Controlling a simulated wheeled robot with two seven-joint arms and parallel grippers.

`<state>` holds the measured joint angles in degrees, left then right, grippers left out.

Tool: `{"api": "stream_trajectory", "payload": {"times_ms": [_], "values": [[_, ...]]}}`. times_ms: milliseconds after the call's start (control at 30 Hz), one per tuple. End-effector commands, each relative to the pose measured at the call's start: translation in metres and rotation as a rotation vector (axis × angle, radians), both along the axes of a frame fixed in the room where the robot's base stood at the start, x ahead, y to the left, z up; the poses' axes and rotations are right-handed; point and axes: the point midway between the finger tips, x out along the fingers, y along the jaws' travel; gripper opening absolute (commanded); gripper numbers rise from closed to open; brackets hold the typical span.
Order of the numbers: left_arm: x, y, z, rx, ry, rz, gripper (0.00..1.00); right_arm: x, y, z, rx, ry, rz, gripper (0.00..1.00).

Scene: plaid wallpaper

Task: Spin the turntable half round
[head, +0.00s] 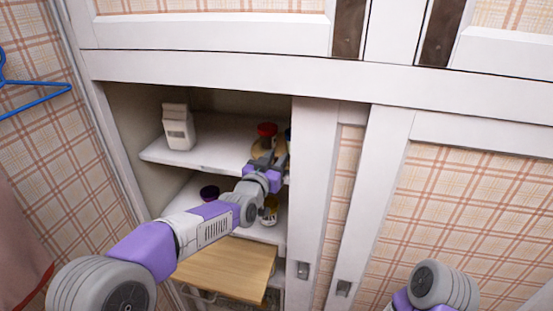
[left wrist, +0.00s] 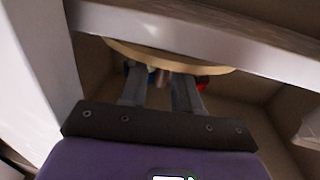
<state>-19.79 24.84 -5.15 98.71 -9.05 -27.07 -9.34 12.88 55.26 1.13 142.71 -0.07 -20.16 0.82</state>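The turntable (head: 256,150) is a round tan disc on the upper shelf inside the cabinet, partly hidden by my gripper and the cabinet's frame. Its pale wooden rim (left wrist: 160,54) also shows in the left wrist view. A red-capped jar (head: 267,130) stands on or right by it. My left gripper (head: 274,158) reaches into the cabinet at the turntable's front edge. In the left wrist view its two fingers (left wrist: 158,78) are apart, with tips close to the rim; I cannot tell whether they touch it. My right gripper is out of view.
A white carton (head: 178,127) stands on the left of the upper shelf (head: 205,150). A dark-lidded jar (head: 209,192) and a small yellowish container (head: 270,211) are on the shelf below. The cabinet's white upright (head: 309,180) is close to the right of my gripper.

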Motion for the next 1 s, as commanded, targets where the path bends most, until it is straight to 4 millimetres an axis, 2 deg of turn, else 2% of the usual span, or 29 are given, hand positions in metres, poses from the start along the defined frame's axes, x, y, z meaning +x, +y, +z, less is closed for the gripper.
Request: {"api": "stream_trajectory", "payload": {"times_ms": [300, 500, 867, 933, 1000], "values": [[-0.042, 0.015, 0.001, -0.001, 0.0, 0.0, 0.32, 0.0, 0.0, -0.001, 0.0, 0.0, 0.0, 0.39], [-0.063, 0.023, 0.0, 0.0, 0.0, 0.0, 0.32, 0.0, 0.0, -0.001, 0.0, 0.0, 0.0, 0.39], [-0.068, 0.024, 0.0, 0.0, 0.0, -0.001, 0.32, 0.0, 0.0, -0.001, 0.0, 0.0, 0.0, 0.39], [-0.067, 0.024, -0.002, 0.0, 0.006, -0.001, 0.32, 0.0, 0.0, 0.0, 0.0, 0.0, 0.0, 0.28], [-0.065, 0.025, -0.013, 0.003, 0.041, 0.002, 0.32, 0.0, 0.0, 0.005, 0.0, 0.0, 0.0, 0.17]]}}
